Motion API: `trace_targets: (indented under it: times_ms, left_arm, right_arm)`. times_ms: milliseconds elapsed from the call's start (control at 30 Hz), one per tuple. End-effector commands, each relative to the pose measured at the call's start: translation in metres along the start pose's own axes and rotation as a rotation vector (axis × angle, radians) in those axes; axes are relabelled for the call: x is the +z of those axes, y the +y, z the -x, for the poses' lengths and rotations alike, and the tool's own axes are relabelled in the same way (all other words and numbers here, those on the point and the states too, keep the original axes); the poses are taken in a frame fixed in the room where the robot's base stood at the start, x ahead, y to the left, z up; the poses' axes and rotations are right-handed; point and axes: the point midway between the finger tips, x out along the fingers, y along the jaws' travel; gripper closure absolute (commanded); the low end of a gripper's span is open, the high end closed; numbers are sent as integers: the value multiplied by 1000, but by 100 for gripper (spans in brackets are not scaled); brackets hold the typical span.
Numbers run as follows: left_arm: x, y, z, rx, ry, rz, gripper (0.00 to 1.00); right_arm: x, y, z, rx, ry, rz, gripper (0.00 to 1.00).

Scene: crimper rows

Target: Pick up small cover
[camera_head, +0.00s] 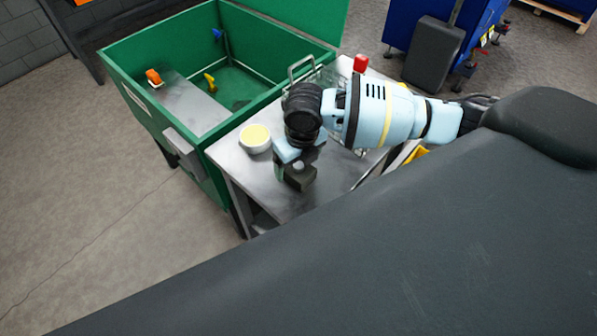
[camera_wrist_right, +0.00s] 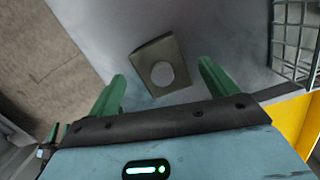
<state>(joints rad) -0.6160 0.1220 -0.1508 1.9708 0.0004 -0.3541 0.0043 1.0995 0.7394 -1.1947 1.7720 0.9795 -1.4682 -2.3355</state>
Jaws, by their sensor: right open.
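The small cover looks like a dark olive-grey, square block with a round light opening in its top. It lies on the grey metal table (camera_head: 247,178). In the wrist view the cover (camera_wrist_right: 144,58) is ahead of my right gripper (camera_wrist_right: 163,78), between the lines of its two green fingers. The fingers are apart, with nothing visibly held. In the head view my right gripper (camera_head: 287,166) is above the table, and the dark cover (camera_head: 302,181) shows just below it, partly hidden. Whether the fingers reach down beside the cover I cannot tell. My left gripper is out of view.
A white round tub (camera_head: 255,139) with a yellow top stands left of my right gripper. A green open bin (camera_head: 150,117) borders the table behind and left. A wire basket (camera_wrist_right: 293,40) is to the right in the wrist view. The table's front left corner is clear.

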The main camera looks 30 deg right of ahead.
Motion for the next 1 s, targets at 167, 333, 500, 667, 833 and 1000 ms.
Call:
trace_targets:
  times_ms: [167, 333, 500, 667, 833, 1000]
  left_arm:
    - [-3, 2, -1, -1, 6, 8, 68]
    - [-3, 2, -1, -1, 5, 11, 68]
    - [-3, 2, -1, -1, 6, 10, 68]
    - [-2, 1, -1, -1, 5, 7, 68]
    - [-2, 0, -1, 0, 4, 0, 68]
    - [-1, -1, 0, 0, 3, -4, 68]
  right_arm:
    - [-2, -1, -25, -1, 2, -2, 15]
    - [-1, -1, -34, -1, 0, -1, 15]
    - [-1, -1, -34, -1, -1, 0, 15]
    - [-1, -1, -33, -1, -1, -1, 33]
    - [-1, -1, -33, -1, -1, -1, 55]
    - [-1, -2, -33, -1, -1, -1, 77]
